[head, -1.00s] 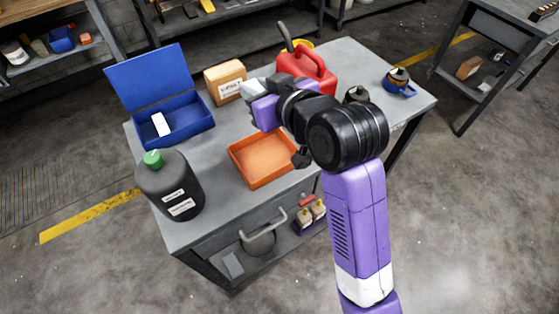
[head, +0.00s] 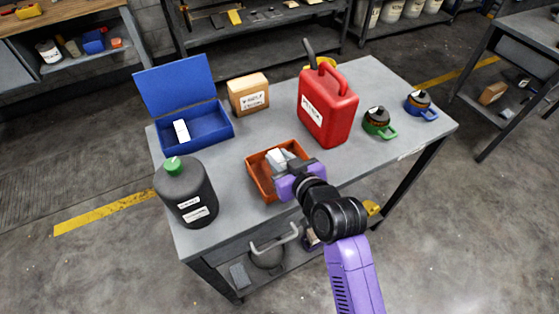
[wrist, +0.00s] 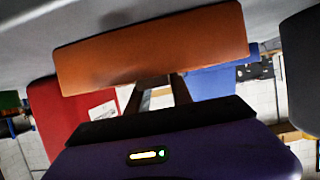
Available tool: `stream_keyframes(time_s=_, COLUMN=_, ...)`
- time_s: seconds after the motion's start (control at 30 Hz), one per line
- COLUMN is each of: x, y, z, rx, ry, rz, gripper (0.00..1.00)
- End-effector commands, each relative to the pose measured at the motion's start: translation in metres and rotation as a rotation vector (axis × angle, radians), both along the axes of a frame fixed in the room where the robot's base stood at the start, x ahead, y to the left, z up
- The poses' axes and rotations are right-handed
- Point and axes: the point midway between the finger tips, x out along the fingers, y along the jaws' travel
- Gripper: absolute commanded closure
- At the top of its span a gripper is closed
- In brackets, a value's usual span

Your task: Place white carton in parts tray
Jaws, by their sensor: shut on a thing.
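The orange parts tray (head: 257,179) sits on the grey workbench, near its front edge, in the head view. Its wall fills the upper part of the wrist view (wrist: 150,46). My gripper (head: 283,163) is over the tray, its fingers partly hidden by the wrist. It is shut on a pale white carton (head: 277,157), which shows inside the tray's outline. I cannot tell whether the carton touches the tray floor. The carton is not clear in the wrist view.
A blue open-lidded box (head: 213,135) holding a white block (head: 181,130) stands left. A dark bottle (head: 187,190) with green cap is front left. A tan box (head: 249,94) and red can (head: 328,105) stand behind.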

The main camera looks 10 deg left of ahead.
Motion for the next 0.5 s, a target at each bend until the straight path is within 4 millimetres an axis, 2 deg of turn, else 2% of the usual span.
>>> stream_keyframes(time_s=0.1, x=-0.0001, y=-0.0003, z=-0.0117, rx=0.0, ry=0.0, rz=-0.001, gripper=1.0)
stream_keyframes(time_s=0.5, x=0.0001, y=-0.0004, z=-0.0165, rx=-0.001, ry=-0.002, rz=-0.001, gripper=1.0)
